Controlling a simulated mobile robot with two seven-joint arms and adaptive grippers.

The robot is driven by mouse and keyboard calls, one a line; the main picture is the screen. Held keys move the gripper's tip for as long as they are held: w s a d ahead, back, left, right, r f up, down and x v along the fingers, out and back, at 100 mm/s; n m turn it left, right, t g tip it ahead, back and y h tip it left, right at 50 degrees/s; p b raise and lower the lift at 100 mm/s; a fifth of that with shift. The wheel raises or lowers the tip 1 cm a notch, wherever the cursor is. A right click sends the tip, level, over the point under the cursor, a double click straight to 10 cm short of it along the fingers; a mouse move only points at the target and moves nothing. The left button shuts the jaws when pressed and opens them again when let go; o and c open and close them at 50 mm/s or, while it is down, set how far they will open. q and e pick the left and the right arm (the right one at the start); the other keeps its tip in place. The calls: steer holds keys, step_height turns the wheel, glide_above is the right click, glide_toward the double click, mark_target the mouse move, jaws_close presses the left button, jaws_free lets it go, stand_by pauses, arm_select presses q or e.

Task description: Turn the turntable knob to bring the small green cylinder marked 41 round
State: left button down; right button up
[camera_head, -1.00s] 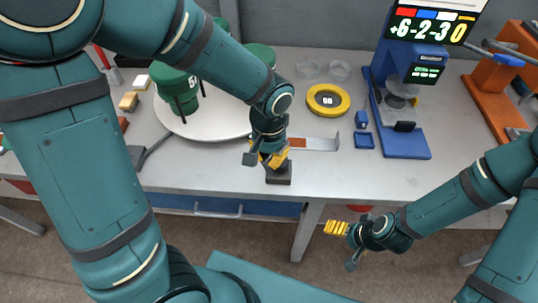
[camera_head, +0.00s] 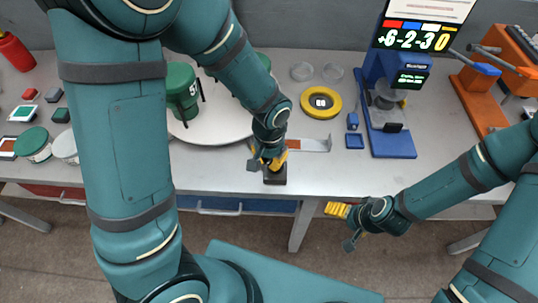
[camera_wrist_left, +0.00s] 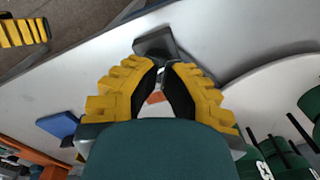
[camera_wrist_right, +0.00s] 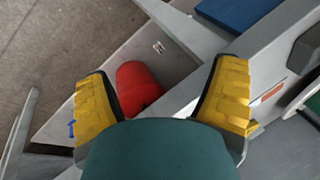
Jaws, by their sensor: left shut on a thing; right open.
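The white turntable (camera_head: 205,132) is on the table, partly hidden by my left arm. A large green cylinder (camera_head: 181,88) stands on it, with a white mark at its right side that I cannot read fully. Another green cylinder (camera_head: 264,62) shows behind my arm. Green cylinders also show at the right of the left wrist view (camera_wrist_left: 312,101). I cannot make out a cylinder marked 41. My left gripper (camera_head: 267,161) is shut on the knob, above its dark base (camera_head: 274,177), also visible in the left wrist view (camera_wrist_left: 152,42). My right gripper (camera_wrist_right: 165,95) is open and empty, before the table's front edge.
A yellow ring (camera_head: 320,113) lies right of the turntable, near two clear discs. A blue stand (camera_head: 392,143) with a display and an orange stand (camera_head: 480,105) are further right. Jars (camera_head: 33,145) and small blocks lie at the left. The front right tabletop is clear.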

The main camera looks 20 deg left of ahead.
arm_select(q)
step_height(320, 180, down, 6)
steer(key=b, duration=0.4)
steer(key=shift+f+b, duration=0.3)
steer(key=shift+b, duration=0.2)
arm_select(e)
steer(key=f, duration=0.2)
steer(key=s+f, duration=0.1)
steer(key=f, duration=0.2)
steer(key=shift+s+a+f, duration=0.1)
steer(key=shift+a+f, duration=0.05)
steer(key=shift+f, duration=0.1)
arm_select(q)
steer(key=shift+w+r, duration=0.1)
steer(key=shift+w, duration=0.1)
steer(key=shift+w+a+b, duration=0.15)
steer(key=shift+b, duration=0.35)
arm_select(e)
steer(key=shift+s+f, duration=0.2)
steer(key=shift+f, duration=0.3)
arm_select(q)
steer(key=shift+s+a, duration=0.15)
steer(key=shift+s, duration=0.2)
arm_select(e)
steer(key=shift+w+f, duration=0.1)
arm_select(q)
steer(key=shift+r, duration=0.15)
